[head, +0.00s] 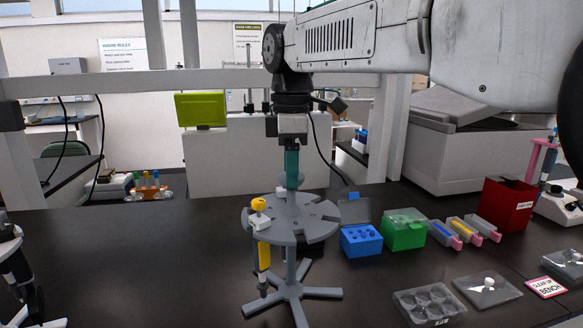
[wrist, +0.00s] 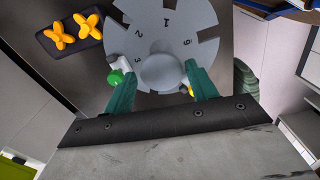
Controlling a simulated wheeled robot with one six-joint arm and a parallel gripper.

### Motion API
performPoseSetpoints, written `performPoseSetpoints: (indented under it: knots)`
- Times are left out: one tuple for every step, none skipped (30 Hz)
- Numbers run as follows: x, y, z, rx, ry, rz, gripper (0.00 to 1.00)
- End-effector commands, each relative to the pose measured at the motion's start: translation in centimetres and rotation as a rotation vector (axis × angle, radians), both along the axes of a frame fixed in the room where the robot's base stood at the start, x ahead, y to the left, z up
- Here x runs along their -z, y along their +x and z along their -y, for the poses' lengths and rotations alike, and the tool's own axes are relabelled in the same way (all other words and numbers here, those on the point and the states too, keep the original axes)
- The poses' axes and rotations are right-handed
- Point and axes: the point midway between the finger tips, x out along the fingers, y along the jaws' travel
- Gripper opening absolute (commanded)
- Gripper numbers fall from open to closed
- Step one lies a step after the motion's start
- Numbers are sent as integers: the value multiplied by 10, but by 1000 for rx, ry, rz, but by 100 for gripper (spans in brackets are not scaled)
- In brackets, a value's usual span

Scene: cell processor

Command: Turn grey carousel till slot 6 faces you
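The grey carousel (head: 315,232) stands on the dark bench on a star-shaped foot. Its slotted disc (wrist: 192,18) fills the upper middle of the wrist view, with numbers 1, 2, 3 and 6 readable; 6 is on the disc's right side and 1 near the top. A yellow-topped pipette (head: 262,255) hangs at its front left in the head view. My gripper (head: 291,182) is low over the disc's centre. In the wrist view its teal fingers (wrist: 158,72) are apart, either side of the round hub (wrist: 160,72). Contact with the hub is not clear.
A blue box (head: 361,241), a green box (head: 404,232) and a red bin (head: 502,205) stand right of the carousel. A clear well plate (head: 430,304) lies at front right. In the wrist view, a green-topped item (wrist: 115,77) is by the left finger.

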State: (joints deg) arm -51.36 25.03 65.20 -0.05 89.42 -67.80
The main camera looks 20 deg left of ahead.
Motion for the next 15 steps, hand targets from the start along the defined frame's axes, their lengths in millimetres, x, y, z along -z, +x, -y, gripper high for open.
performPoseSetpoints:
  knots:
    - [0, 0, 0, 0, 0, 0, 69]
    - [0, 0, 0, 0, 0, -1, 69]
    - [0, 0, 0, 0, -1, -2, 69]
    - [0, 0, 0, 0, -2, -1, 69]
    - [1, 0, 0, 0, -2, -2, 69]
    - [1, -1, 0, 0, -2, -2, 69]
    - [1, -1, 0, 0, -2, -2, 69]
    - [1, -1, 0, 0, -3, -3, 69]
    - [0, -1, 0, 0, -3, -3, 69]
    - [-1, -1, 0, 0, -3, -3, 69]
    - [-2, 0, 0, 0, -2, -2, 69]
    - [-6, 0, 0, 0, -3, -3, 69]
    - [-9, 0, 0, 0, -3, -3, 69]
    - [-14, 0, 0, 0, -1, -2, 69]
    - [-20, 0, 0, 0, -1, -2, 69]
